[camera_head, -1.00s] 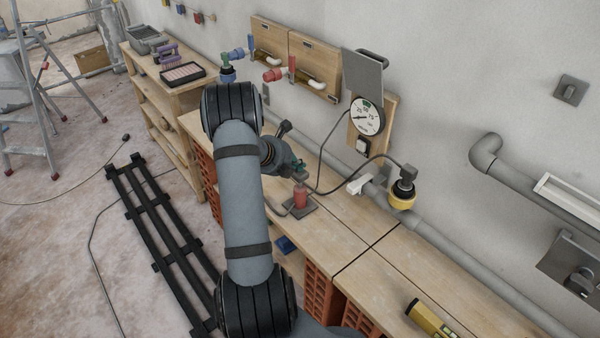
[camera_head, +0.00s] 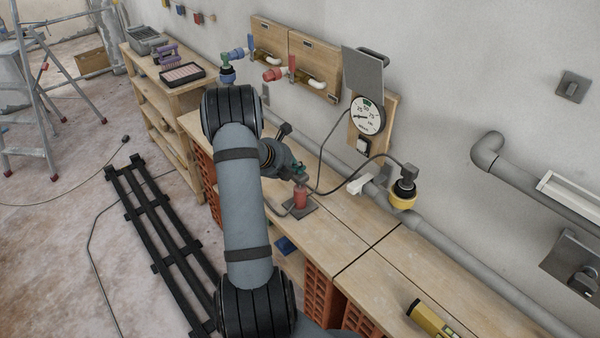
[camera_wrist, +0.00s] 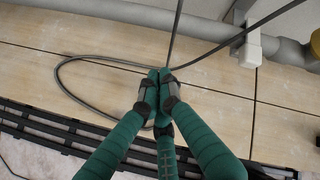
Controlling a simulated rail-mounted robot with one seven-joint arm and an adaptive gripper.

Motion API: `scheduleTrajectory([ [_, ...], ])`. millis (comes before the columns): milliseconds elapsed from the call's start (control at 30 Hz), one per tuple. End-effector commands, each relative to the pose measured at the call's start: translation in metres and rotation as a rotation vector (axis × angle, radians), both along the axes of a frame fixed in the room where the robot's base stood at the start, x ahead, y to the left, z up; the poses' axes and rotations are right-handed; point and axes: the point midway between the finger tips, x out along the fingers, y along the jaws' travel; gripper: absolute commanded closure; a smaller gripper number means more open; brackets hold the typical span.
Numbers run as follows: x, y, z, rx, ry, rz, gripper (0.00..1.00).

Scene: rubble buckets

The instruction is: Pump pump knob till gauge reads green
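The pump (camera_head: 301,197) is a small red cylinder standing on a dark base plate on the wooden bench. My gripper (camera_head: 300,179) is right above it, pointing down at its top. In the wrist view my gripper's green fingers (camera_wrist: 163,80) are drawn together at the tips. The pump knob is hidden by the fingers, so I cannot tell if it is between them. The gauge (camera_head: 368,116) is a round white dial on a wooden wall board, with a green patch near the top. Its needle points to the left, off the green patch.
A black hose (camera_head: 345,187) runs from the pump area to a yellow-and-black fitting (camera_head: 403,192). A grey pipe (camera_head: 450,240) runs along the wall behind the bench. A yellow tool (camera_head: 430,318) lies at the front right. The bench right of the pump is mostly clear.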

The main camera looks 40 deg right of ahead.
Motion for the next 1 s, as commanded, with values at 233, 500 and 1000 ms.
scheduleTrajectory([
  [233, 0.000, 0.000, -0.005, 0.002, 0.001, -0.001, 1.00],
  [500, 0.000, 0.000, -0.008, 0.002, 0.001, -0.001, 1.00],
  [1000, -0.001, 0.000, -0.014, 0.003, 0.002, -0.001, 1.00],
])
